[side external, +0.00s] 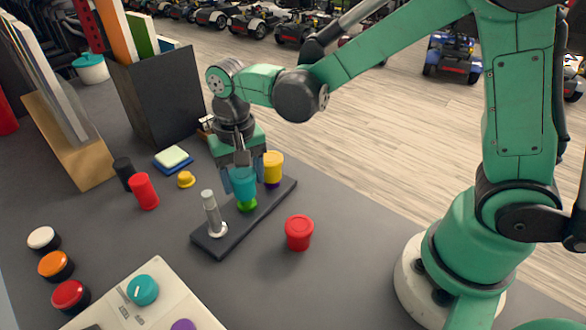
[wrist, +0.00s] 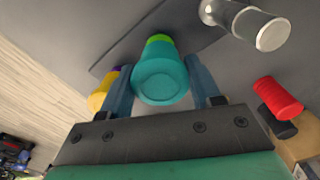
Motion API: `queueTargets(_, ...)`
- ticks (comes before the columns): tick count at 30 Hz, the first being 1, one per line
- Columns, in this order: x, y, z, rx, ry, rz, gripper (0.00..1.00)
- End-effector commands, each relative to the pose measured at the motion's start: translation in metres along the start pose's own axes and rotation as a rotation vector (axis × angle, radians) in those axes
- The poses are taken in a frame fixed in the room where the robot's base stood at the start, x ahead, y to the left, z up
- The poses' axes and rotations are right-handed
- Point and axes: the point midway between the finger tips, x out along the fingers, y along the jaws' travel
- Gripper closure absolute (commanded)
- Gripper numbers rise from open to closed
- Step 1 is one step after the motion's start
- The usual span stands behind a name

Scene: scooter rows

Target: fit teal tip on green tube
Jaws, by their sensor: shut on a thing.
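The teal tip (side external: 243,184) is a cup-like piece held upright between the blue fingers of my gripper (side external: 240,178). In the wrist view, the fingers of my gripper (wrist: 158,68) press on both sides of the teal tip (wrist: 160,82). The green tube (side external: 247,206) stands on the dark base plate (side external: 213,246), directly under the teal tip. Only a short green part shows; it also peeks out beyond the tip in the wrist view (wrist: 158,38). I cannot tell whether the tip is over the tube or just touching its top.
On the same plate, a grey post (side external: 211,212) stands at the near end and a yellow tip (side external: 273,166) on a purple tube (side external: 272,184) at the far end. A red tub (side external: 299,232) sits right of the plate. A red cylinder (side external: 144,191) stands left.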

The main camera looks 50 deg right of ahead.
Motion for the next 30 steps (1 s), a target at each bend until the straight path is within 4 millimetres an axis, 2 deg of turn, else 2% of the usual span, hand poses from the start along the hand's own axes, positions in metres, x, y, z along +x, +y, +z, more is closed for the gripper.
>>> queueTargets(10,0.0021,0.0000,0.0000,0.000,0.000,0.000,0.94)
queueTargets(11,0.0021,0.0000,0.0000,0.000,0.000,0.000,0.40)
queueTargets(14,0.0021,0.0000,0.0000,0.000,0.000,0.000,0.12)
queueTargets(15,0.0021,0.0000,0.0000,0.000,0.000,0.000,0.06)
queueTargets(21,0.0020,0.0000,0.0001,0.000,0.000,0.000,0.06)
queueTargets(22,0.0021,0.0000,0.0000,0.000,0.000,0.000,0.01)
queueTargets(23,0.0021,0.0000,0.0000,0.000,0.000,0.000,0.00)
queueTargets(30,0.0013,0.0000,0.0000,0.000,0.000,0.000,0.00)
